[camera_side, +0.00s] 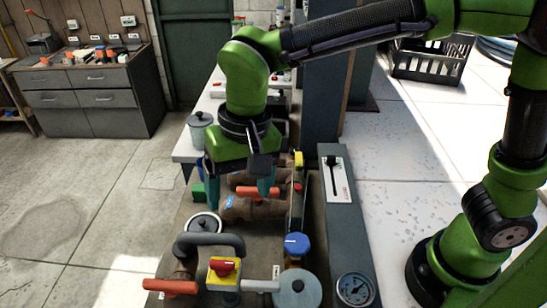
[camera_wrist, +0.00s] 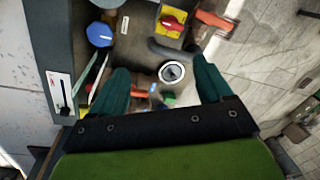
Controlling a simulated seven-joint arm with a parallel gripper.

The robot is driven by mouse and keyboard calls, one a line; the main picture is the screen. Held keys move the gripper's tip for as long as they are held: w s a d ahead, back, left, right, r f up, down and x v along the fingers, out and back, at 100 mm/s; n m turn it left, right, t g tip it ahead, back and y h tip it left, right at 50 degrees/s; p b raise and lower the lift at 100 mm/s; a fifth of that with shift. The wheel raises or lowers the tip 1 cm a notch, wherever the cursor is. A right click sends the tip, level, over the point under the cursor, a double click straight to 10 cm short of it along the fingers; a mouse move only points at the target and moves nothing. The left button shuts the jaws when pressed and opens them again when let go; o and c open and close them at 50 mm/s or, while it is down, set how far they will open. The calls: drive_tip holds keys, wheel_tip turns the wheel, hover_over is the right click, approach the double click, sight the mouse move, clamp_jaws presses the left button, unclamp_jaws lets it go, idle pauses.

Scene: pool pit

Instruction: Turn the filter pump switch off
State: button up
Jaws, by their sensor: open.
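A red rotary knob on a yellow switch box (camera_side: 223,268) stands at the near end of the pipework; it also shows at the top of the wrist view (camera_wrist: 173,22). A black lever on a white plate (camera_side: 337,178) sits on the grey panel to the right; it also shows at the left of the wrist view (camera_wrist: 62,92). The labels are too small to read, so I cannot tell which is the filter pump switch. My gripper (camera_side: 238,180) is open and empty, pointing down above the pipes, beyond the yellow box and left of the lever. Its fingers also show in the wrist view (camera_wrist: 160,72).
A blue knob (camera_side: 297,244), a pressure gauge (camera_side: 355,289), a grey bent pipe (camera_side: 211,239) and an orange handle (camera_side: 170,287) crowd the near end. Open floor lies to the left.

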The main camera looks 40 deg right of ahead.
sight(221, 265)
drive_tip(key=a+m+h, duration=0.1)
drive_tip(key=a+m, duration=0.5)
drive_tip(key=shift+g, duration=0.3)
drive_tip(key=f, duration=1.6)
drive_tip(key=shift+w+d+f, duration=0.15)
drive_tip(key=shift+w+d, duration=0.05)
drive_tip(key=shift+w, duration=0.2)
drive_tip(key=c, duration=1)
drive_tip(key=shift+c, duration=0.2)
